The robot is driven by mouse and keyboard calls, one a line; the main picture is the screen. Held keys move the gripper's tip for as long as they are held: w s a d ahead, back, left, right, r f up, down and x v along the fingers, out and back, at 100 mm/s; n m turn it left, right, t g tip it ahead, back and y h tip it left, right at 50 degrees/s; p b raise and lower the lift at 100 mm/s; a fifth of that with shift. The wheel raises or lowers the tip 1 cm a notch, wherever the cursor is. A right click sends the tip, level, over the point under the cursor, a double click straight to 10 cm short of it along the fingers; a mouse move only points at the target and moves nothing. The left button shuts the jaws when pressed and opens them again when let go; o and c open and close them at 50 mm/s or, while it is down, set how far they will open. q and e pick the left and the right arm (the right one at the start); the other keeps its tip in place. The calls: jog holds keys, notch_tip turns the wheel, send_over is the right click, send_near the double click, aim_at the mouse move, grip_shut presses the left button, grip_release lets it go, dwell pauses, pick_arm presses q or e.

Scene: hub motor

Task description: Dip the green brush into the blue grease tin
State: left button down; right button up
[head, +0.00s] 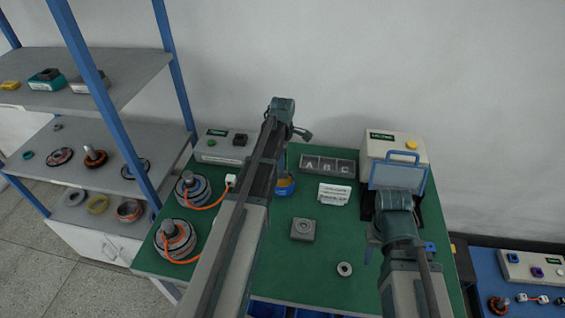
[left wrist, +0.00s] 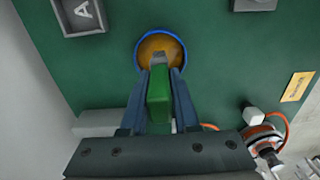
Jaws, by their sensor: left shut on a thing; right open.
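The blue grease tin (head: 286,187) stands on the green table, partly hidden behind my left arm in the head view. In the left wrist view the tin (left wrist: 140,41) shows a blue rim around orange-yellow grease. My left gripper (left wrist: 161,76) is shut on the green brush (left wrist: 159,100). The brush's grey end overlaps the grease in that view; I cannot tell whether it touches. In the head view the brush cannot be made out. My right gripper (head: 373,243) is open over the right part of the table; its fingers are small and unclear.
A grey lettered tray (head: 328,166), a white card (head: 333,194), a square grey block (head: 303,229) and a ring (head: 344,269) lie on the table. Two motors (head: 176,241) with orange cables stand at the left. A white box (head: 396,148) stands at the back right.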

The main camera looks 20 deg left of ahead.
pick_arm(q)
jog(key=shift+f, duration=0.1)
pick_arm(e)
jog(key=shift+f, duration=0.15)
pick_arm(q)
jog(key=shift+f+b, duration=2.5)
jog(key=shift+b, duration=0.1)
pick_arm(e)
jog(key=shift+f, duration=2.5)
pick_arm(q)
jog(key=shift+r, duration=0.2)
pick_arm(e)
jog(key=shift+r, duration=0.2)
pick_arm(q)
notch_tip(320, 180, up, 8)
jog(key=p, duration=0.8)
jog(key=shift+r+p, duration=0.1)
jog(key=shift+p, duration=0.25)
pick_arm(e)
notch_tip(320, 180, up, 8)
